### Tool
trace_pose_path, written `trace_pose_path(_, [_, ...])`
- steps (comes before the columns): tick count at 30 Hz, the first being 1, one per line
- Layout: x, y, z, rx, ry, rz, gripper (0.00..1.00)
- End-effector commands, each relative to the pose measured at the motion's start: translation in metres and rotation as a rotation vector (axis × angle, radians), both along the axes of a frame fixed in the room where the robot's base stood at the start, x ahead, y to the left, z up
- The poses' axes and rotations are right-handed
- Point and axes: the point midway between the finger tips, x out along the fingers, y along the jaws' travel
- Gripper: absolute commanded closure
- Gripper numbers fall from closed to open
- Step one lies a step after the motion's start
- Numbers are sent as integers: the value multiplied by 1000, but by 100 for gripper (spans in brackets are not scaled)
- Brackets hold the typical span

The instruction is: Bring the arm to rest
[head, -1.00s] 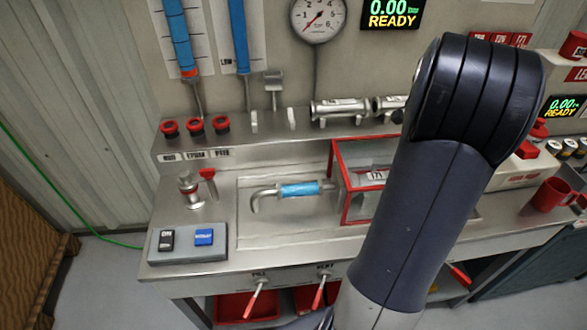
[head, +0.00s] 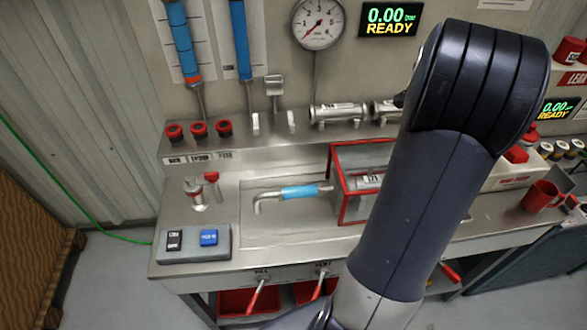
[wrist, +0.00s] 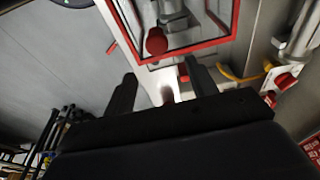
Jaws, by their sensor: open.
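My gripper (wrist: 160,88) shows in the wrist view with its two dark fingers apart and nothing visible between them. Beyond the fingertips is a red-framed clear box (wrist: 205,48) with a metal fitting and a red knob (wrist: 156,41) in it. In the head view my dark arm stands across the right of the picture, and my gripper is out of sight there. The same red-framed box (head: 341,192) is partly hidden behind my arm. A bent metal pipe with a blue sleeve (head: 299,191) runs into its left side.
The steel bench (head: 230,262) carries a grey button box (head: 194,244), a red-handled valve (head: 212,187) and a red mug (head: 541,196). Two red-tipped levers (head: 257,298) stick out at its front. A wooden crate (head: 30,240) stands at the left, with open floor between.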

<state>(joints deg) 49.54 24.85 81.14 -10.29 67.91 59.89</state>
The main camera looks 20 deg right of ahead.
Motion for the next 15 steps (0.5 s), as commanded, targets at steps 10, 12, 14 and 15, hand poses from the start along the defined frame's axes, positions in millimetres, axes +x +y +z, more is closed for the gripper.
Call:
trace_pose_path(10, [0, 0, 5, 0, 0, 0, 45])
trace_pose_path(12, [0, 0, 4, 0, 1, 0, 45])
trace_pose_path(14, [0, 0, 3, 0, 1, 0, 45])
trace_pose_path(15, [0, 0, 1, 0, 1, 0, 45])
